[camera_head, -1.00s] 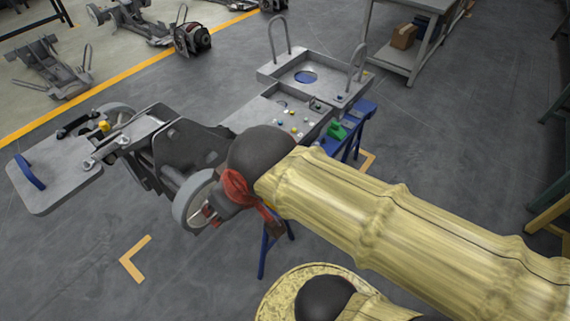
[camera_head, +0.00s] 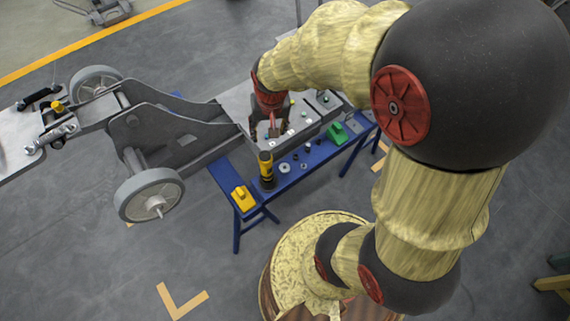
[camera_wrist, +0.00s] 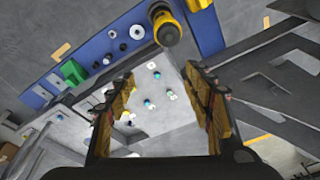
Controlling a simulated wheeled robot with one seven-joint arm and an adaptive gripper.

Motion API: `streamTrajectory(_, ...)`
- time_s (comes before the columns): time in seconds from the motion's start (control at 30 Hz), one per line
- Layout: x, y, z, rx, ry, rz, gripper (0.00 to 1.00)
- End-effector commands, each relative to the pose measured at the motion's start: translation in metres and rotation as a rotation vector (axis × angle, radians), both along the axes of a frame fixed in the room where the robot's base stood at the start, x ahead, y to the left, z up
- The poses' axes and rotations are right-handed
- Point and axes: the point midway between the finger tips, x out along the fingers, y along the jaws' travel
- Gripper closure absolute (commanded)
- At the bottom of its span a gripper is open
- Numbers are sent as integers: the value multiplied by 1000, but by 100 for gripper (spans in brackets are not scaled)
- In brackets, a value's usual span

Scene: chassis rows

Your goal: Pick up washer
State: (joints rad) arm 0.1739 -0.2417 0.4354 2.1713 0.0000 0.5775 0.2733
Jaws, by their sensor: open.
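A pale ring that looks like the washer (camera_head: 284,168) lies on the blue bench (camera_head: 318,153), beside the yellow and black tool. It also shows in the wrist view (camera_wrist: 137,32), near the top, beyond my fingertips. My gripper (camera_wrist: 158,78) is open and empty, pointing down over the grey chassis plate with small fasteners. In the head view my gripper (camera_head: 270,130) is partly hidden by its own wrist and sits just behind the blue bench strip.
A yellow and black tool (camera_head: 266,170) stands close to the washer. Dark rings and nuts (camera_wrist: 110,45) lie nearby. A green block (camera_head: 337,132) and a yellow block (camera_head: 242,197) sit on the bench. Chassis side plates (camera_head: 160,135) rise at left.

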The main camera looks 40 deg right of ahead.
Motion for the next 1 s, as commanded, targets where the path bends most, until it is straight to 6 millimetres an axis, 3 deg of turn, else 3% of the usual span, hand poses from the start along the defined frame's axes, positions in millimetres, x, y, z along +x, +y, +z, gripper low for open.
streamTrajectory(0.03,2,-8,-23,12,40,-44,48)
streamTrajectory(0.2,4,-28,-89,38,113,-165,48)
streamTrajectory(0.4,-6,-41,-146,57,169,-262,48)
streamTrajectory(0.8,-14,-46,-194,64,193,-304,48)
streamTrajectory(1.0,-11,-48,-208,64,190,-304,48)
